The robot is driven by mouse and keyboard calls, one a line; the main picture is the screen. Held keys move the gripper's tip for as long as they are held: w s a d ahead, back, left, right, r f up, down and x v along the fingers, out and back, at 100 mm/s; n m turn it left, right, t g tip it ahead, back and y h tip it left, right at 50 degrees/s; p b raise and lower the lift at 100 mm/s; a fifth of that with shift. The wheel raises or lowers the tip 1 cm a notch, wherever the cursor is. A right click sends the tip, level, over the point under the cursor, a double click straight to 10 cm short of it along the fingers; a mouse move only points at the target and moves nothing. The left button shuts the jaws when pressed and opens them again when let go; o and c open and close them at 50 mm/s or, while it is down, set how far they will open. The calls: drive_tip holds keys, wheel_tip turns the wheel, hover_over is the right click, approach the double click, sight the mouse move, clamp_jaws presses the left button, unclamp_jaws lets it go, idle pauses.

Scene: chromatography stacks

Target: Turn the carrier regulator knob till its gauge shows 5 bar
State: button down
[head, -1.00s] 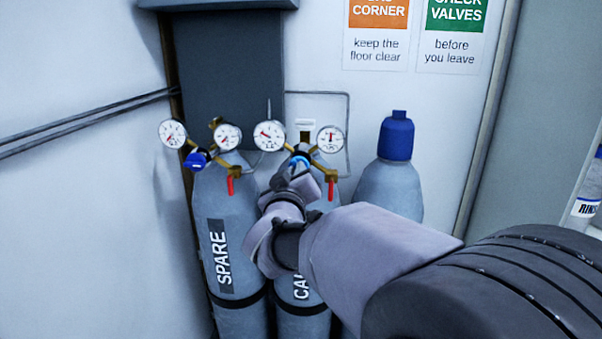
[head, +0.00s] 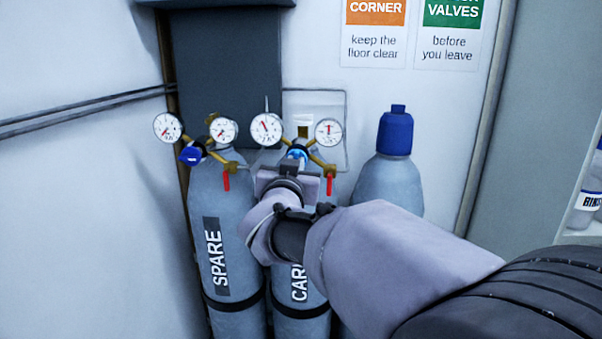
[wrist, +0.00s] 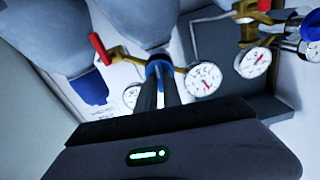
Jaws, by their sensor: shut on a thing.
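The carrier regulator's blue knob (head: 297,153) sits between its two gauges, above the cylinder marked "CAR…" (head: 299,290). My gripper (head: 296,161) is shut on this knob; in the wrist view its dark fingers (wrist: 161,88) reach the blue knob (wrist: 158,66). The carrier's left gauge (head: 266,129) has its needle pointing up and slightly left. Its right gauge (head: 328,132) has a needle pointing about straight up. In the wrist view one carrier gauge (wrist: 203,79) is clear and the other (wrist: 131,96) is partly hidden. The scale numbers are too small to read.
The SPARE cylinder (head: 215,240) stands close on the left, with its own gauges (head: 168,127) and blue knob (head: 191,156). A red lever (head: 329,184) hangs right of my gripper. A blue-capped cylinder (head: 395,133) stands at the right. Open floor is not visible.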

drive_tip(key=m+b, duration=0.5)
drive_tip(key=m, duration=0.5)
drive_tip(key=shift+d, duration=0.1)
drive_tip(key=shift+m, duration=0.4)
drive_tip(key=c, duration=1.5)
unclamp_jaws()
drive_tip(key=shift+s, duration=0.1)
drive_tip(key=s+p, duration=0.2)
drive_tip(key=s, duration=1.5)
drive_tip(key=shift+s+a+p, duration=0.15)
drive_tip(key=shift+a+p, duration=0.15)
drive_tip(key=shift+p, duration=0.05)
